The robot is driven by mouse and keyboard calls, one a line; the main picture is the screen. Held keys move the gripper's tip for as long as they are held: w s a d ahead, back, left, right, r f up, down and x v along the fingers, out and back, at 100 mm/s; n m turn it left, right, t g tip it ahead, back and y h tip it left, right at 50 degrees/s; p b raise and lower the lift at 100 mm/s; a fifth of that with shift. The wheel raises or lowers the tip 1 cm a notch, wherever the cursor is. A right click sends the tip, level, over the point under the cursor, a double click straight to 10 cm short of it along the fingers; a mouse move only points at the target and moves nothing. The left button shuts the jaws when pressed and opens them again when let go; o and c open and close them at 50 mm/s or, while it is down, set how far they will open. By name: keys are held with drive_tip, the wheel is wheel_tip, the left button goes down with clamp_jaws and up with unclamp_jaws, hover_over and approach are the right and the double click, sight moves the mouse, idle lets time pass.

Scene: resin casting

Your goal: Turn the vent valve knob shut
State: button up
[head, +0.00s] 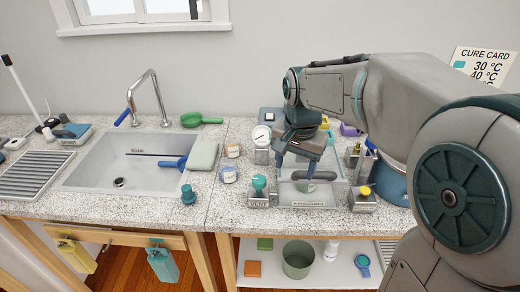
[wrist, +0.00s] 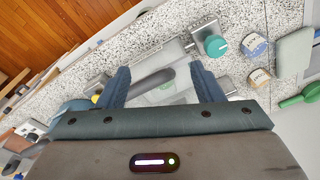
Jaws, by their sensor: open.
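The vent valve has a round teal knob (head: 259,183) on a grey metal block labelled VENT (head: 258,203), at the front left of the clear chamber (head: 308,204). The knob also shows in the wrist view (wrist: 215,45), just beyond the right finger. My gripper (head: 296,168) is over the chamber, right of the knob, with its fingers apart. In the wrist view my gripper (wrist: 158,75) has a dark grey bar-like handle (wrist: 152,84) between and below its blue fingers; I cannot tell whether they touch it. The knob is clear of the fingers.
A gauge (head: 262,135) stands behind the knob. A yellow-knobbed valve block (head: 364,197) is at the chamber's right. The counter's front edge is close to the VENT block.

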sight(259, 179)
drive_tip(key=w+a+m+g+p, duration=0.1)
drive_tip(key=w+a+m+p, duration=0.25)
drive_tip(key=w+a, duration=0.55)
drive_tip(key=shift+m, duration=0.25)
drive_tip(key=f, duration=0.9)
drive_tip(key=f+p, duration=0.1)
drive_tip(key=f, duration=0.3)
drive_tip(key=shift+w+d+f, duration=0.2)
drive_tip(key=shift+w+d, duration=0.1)
drive_tip(key=shift+w, duration=0.05)
drive_tip(key=c, duration=1)
